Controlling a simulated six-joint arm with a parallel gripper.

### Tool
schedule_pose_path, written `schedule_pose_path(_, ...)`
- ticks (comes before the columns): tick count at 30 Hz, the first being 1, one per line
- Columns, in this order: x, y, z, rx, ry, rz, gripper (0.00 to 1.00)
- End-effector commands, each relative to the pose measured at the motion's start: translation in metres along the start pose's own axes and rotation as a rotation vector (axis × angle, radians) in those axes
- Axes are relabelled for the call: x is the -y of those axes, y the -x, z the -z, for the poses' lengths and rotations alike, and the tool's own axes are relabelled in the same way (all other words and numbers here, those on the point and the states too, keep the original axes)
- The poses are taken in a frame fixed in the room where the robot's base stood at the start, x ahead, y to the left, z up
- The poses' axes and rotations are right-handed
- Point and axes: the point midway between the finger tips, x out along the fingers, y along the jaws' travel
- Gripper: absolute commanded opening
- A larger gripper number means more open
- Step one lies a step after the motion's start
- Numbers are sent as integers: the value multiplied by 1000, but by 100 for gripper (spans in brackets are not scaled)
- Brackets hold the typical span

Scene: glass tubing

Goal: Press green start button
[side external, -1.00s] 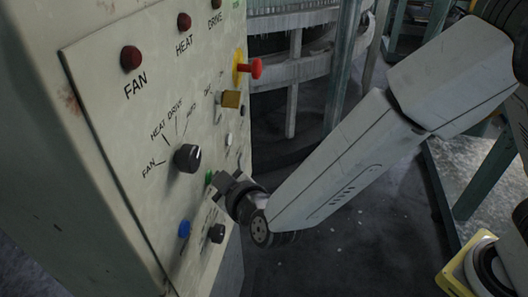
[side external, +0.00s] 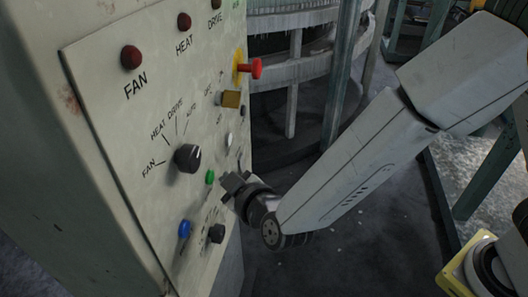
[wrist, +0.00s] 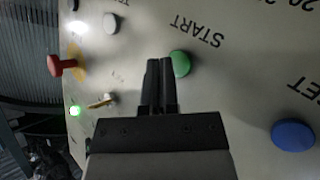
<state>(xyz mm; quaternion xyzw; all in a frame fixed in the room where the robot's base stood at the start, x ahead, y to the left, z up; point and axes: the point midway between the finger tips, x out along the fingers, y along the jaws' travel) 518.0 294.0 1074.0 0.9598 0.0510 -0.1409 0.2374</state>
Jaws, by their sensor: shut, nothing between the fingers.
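The green start button (side external: 210,177) sits on the beige control panel (side external: 120,200), to the right of a black selector knob. It shows in the wrist view (wrist: 181,63) beside the START lettering, partly behind my gripper's fingers. My gripper (side external: 229,186) is shut and empty, with its fingers together. In the side view its tips are just right of the button, with a small visible gap. In the wrist view the fingertips (wrist: 160,66) point at the panel and overlap the left edge of the button.
A blue button (side external: 184,229) and a small black knob (side external: 216,233) sit lower on the panel. A red mushroom button (side external: 256,68) and a yellow-brown switch (side external: 231,99) project from its right side. In the wrist view, a small green light (wrist: 75,111) glows. Open floor lies right of the panel.

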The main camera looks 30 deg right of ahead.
Motion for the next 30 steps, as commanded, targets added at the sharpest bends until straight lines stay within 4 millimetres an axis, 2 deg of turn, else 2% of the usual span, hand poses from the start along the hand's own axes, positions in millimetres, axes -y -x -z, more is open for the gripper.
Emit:
schedule_pose_path(8, -3, 4, -4, 2, 1, 0, 0)
schedule_pose_path(30, -25, 35, -26, 0, 1, 0, 0)
